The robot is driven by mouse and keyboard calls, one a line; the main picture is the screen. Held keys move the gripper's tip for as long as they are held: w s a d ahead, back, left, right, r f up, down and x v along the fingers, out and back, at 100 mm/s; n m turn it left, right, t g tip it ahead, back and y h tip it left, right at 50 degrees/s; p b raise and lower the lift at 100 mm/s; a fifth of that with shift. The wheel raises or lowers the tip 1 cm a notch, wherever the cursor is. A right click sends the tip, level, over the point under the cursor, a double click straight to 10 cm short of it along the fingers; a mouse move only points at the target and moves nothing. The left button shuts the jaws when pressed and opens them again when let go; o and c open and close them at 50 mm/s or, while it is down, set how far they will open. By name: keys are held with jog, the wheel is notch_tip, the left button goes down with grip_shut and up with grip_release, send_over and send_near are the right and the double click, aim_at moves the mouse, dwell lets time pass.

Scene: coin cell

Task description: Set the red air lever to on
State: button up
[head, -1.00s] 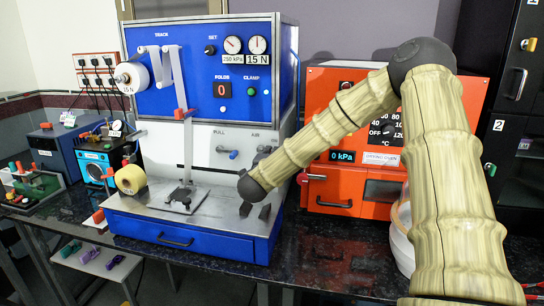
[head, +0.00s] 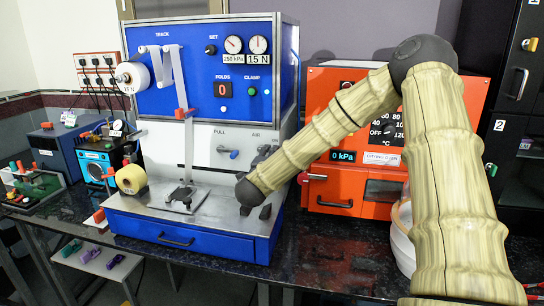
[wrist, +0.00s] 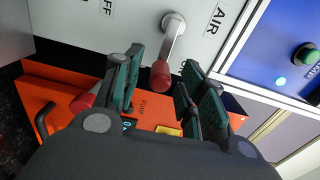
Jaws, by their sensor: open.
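The air lever shows in the wrist view as a metal shaft with a red knob (wrist: 160,75). It comes from a round pivot on the pale panel, between the AIR label and the OFF label. My gripper (wrist: 158,85) is open, with one dark green finger on each side of the knob in the picture. I see no clear contact. In the head view the lever is hidden behind my arm and gripper, below the AIR label on the white front of the blue machine (head: 200,85). I cannot tell the lever's exact setting.
The orange oven (head: 316,88) stands right of the machine; its red-knobbed handle (wrist: 84,101) shows beyond my left finger in the wrist view. A yellow roll (head: 131,179) lies at the machine's left.

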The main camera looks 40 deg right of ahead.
jog(key=v, duration=1)
jog(key=shift+w, duration=0.1)
